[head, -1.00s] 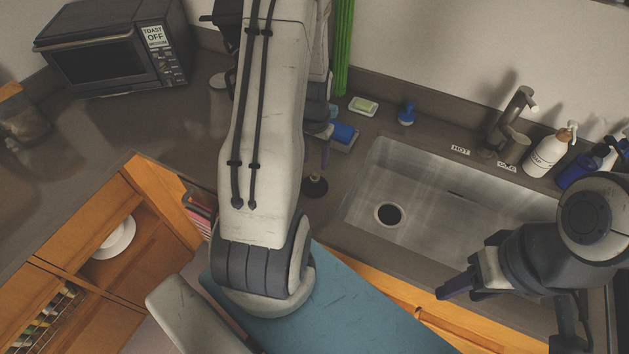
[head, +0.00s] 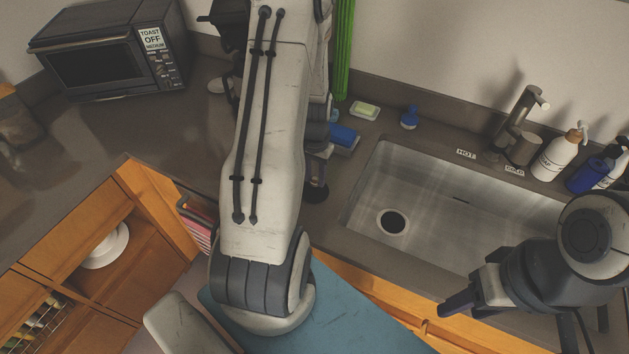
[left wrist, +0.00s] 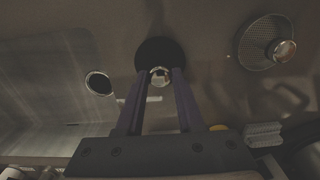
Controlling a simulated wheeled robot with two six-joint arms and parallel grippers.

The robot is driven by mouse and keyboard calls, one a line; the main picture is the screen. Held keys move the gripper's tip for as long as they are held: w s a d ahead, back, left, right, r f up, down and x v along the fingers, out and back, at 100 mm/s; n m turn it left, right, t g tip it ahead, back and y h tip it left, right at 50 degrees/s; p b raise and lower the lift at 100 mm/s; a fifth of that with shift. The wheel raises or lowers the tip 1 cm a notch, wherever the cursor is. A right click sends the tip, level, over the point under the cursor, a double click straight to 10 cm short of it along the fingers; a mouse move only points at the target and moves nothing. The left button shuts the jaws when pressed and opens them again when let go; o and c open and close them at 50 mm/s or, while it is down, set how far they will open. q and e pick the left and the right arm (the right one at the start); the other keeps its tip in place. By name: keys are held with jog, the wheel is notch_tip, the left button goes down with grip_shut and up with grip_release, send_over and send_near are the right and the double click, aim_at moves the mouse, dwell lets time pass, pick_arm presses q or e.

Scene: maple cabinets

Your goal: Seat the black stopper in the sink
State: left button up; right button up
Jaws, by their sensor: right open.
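The black stopper (head: 316,193) is on the counter just left of the sink (head: 370,180). In the left wrist view the stopper (left wrist: 158,50) is a black disc with a shiny metal knob (left wrist: 160,76). My left gripper (head: 319,163) is directly over the stopper, pointing down, partly hidden by my forearm. In the left wrist view its fingers are apart, with the knob between their tips; I cannot tell whether they touch it. The sink's round drain (head: 392,222) is uncovered; it also shows in the left wrist view (left wrist: 98,83). My right gripper (head: 458,304) is open and empty near the sink's front edge.
A mesh strainer (left wrist: 265,42) with a metal knob lies near the stopper in the left wrist view. The faucet (head: 515,120) and bottles (head: 556,155) line the sink's back. The basin is empty.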

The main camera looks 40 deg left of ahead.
aim_at(315, 180)
pick_arm(q)
grip_shut()
notch_tip(315, 180, up, 7)
jog(key=p, duration=0.6)
jog(key=shift+r, duration=0.2)
jog(key=shift+f, duration=0.25)
